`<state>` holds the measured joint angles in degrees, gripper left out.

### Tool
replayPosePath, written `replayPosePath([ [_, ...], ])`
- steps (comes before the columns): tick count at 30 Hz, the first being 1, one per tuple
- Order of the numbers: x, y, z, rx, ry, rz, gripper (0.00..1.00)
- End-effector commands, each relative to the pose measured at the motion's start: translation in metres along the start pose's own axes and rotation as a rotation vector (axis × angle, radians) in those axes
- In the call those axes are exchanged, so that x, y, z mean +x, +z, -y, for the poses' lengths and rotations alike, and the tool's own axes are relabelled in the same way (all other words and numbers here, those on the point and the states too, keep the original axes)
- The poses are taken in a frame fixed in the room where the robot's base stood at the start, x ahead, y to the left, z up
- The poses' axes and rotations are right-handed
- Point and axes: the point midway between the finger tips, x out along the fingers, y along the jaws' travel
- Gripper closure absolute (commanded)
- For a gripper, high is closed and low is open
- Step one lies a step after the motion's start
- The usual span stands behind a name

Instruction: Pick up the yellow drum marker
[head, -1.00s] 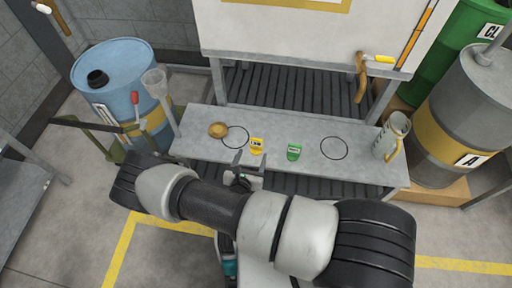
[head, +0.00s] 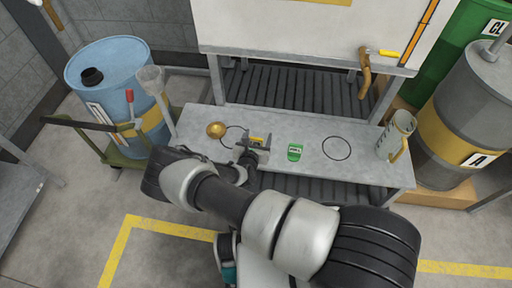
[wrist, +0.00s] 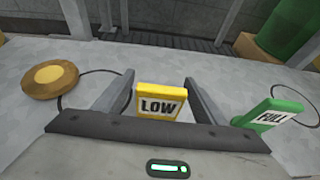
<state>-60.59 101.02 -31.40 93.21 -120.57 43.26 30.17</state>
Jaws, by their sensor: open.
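The yellow drum marker (wrist: 158,101), labelled LOW, stands upright on the grey bench. In the wrist view it is between the two open fingers of my gripper (wrist: 158,95), with a gap showing on each side. In the head view the marker (head: 256,140) is partly hidden by my gripper (head: 256,145), which is low over the bench. A green marker (wrist: 270,114) labelled FULL stands to the right, outside the fingers; it also shows in the head view (head: 295,152).
The bench (head: 350,175) carries a round brass cap (head: 216,130) at left, two drawn circles and a clear jug (head: 394,136) at right. A blue drum (head: 112,85) stands left and a grey drum (head: 465,115) right. A board rises behind the bench.

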Motion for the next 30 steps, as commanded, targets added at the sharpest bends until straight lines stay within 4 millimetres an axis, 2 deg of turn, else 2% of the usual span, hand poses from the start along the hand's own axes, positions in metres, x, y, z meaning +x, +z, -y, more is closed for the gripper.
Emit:
replayPosePath([
  [7,0.002,0.001,0.000,0.000,0.000,0.000,0.38],
  [12,0.001,0.001,0.000,0.001,0.000,0.000,0.66],
  [15,0.001,0.001,0.000,0.001,0.000,0.000,0.80],
  [23,0.000,0.005,0.000,0.001,0.000,0.001,0.80],
  [26,-0.005,0.018,-0.001,0.004,0.000,0.002,0.80],
  [30,-0.017,0.045,0.000,0.004,-0.001,0.001,0.80],
])
